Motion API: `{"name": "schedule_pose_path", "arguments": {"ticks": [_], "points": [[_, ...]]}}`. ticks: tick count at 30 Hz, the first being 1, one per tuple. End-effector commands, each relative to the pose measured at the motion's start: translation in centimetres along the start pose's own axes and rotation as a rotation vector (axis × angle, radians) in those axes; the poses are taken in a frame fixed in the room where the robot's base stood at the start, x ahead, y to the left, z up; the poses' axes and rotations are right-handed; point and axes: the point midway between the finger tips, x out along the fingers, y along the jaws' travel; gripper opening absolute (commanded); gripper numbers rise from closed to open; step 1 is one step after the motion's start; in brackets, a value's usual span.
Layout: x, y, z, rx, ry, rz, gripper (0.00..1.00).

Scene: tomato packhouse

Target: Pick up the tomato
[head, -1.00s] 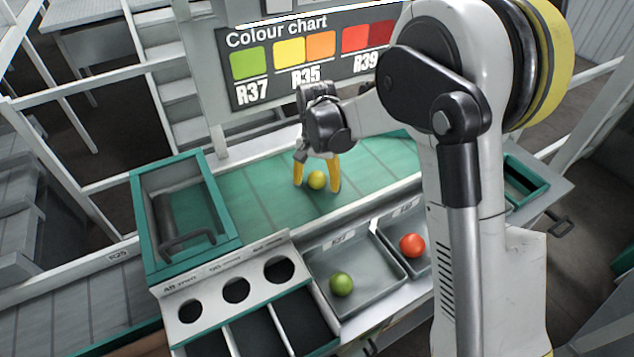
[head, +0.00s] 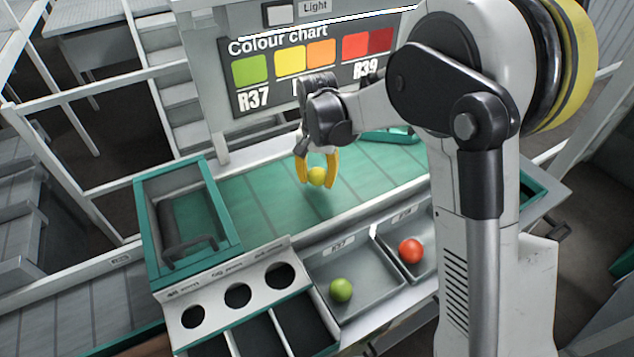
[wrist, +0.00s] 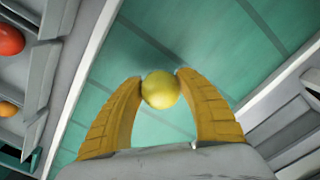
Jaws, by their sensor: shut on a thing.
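A yellow tomato (head: 317,176) is held between the two yellow fingertips of my gripper (head: 318,172), above the green conveyor belt (head: 262,204). In the wrist view the tomato (wrist: 160,90) sits between both fingertips of my gripper (wrist: 160,92), touched on each side. My gripper is shut on it. A faint shadow lies on the belt below, and there seems to be a gap under the tomato.
A green tomato (head: 341,290) lies in one grey tray (head: 375,308) and a red tomato (head: 411,251) in the tray beside it. A green-rimmed box (head: 150,222) stands left. A panel with round holes (head: 208,295) is in front. The colour chart (head: 322,62) stands behind.

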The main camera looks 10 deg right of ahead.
Motion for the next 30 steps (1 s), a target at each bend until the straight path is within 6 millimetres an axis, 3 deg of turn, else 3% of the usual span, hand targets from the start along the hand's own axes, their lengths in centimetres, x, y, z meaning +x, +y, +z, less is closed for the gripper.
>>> {"name": "schedule_pose_path", "arguments": {"ticks": [1, 9, 15, 21, 30], "points": [[-1.2, 0.5, -0.1, 0.003, 0.000, 0.000, 0.28], [-4.5, 6.4, -1.1, 0.005, 0.000, 0.000, 0.28], [-6.4, 9.6, -1.6, 0.003, 0.000, 0.000, 0.28], [-7.3, 11.2, -1.9, 0.001, 0.000, 0.000, 0.28], [-7.4, 11.5, -1.9, 0.000, 0.000, 0.000, 0.28]]}}
